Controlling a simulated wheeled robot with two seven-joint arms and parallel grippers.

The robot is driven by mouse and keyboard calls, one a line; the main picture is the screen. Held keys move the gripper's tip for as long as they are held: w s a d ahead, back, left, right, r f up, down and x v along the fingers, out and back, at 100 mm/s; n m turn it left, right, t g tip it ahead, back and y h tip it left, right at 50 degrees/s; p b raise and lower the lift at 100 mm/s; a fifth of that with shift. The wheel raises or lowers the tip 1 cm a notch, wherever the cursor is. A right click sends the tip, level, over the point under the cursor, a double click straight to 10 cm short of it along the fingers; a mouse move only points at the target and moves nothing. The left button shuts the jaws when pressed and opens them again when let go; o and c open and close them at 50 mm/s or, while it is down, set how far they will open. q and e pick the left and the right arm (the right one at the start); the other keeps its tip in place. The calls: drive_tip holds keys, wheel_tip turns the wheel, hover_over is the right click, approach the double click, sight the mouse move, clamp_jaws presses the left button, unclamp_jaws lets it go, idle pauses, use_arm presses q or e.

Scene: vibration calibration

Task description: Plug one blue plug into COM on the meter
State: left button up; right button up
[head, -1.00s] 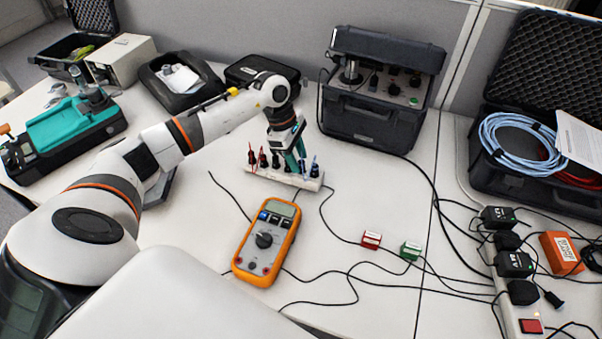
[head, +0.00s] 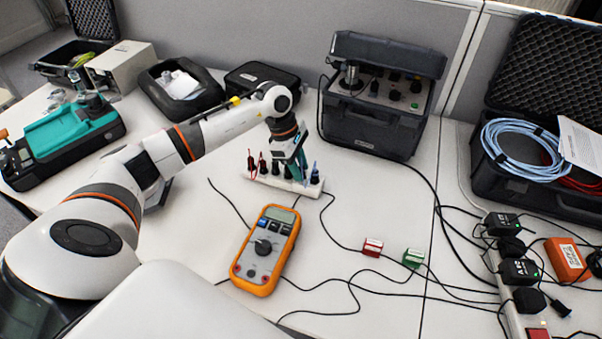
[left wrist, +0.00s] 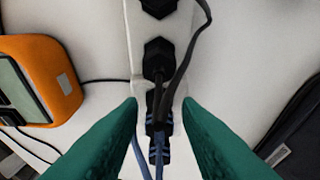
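The orange meter (head: 290,231) lies on the table with its dial and jacks facing up; the jack labels are too small to read. It also shows at the left of the left wrist view (left wrist: 63,95). Behind it stands a white holder (head: 258,184) with red, black and blue plugs upright in it. A blue plug (head: 315,175) is at its right end. My left gripper (head: 301,176) is over the right part of the holder. In the left wrist view its teal fingers (left wrist: 159,104) are apart, with blue plugs (left wrist: 158,148) and their leads between them. My right gripper is out of view.
Black leads cross the table around the meter. A red block (head: 373,246) and a green block (head: 413,258) lie to its right. A power strip (head: 511,318) with adapters is at the right. A dark instrument case (head: 371,128) stands behind the holder.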

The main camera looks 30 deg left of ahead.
use_arm(q)
clamp_jaws()
drive_tip(key=shift+r, duration=0.75)
idle(0.7)
drive_tip(key=shift+r+p, duration=0.95)
drive_tip(key=shift+r, duration=0.8)
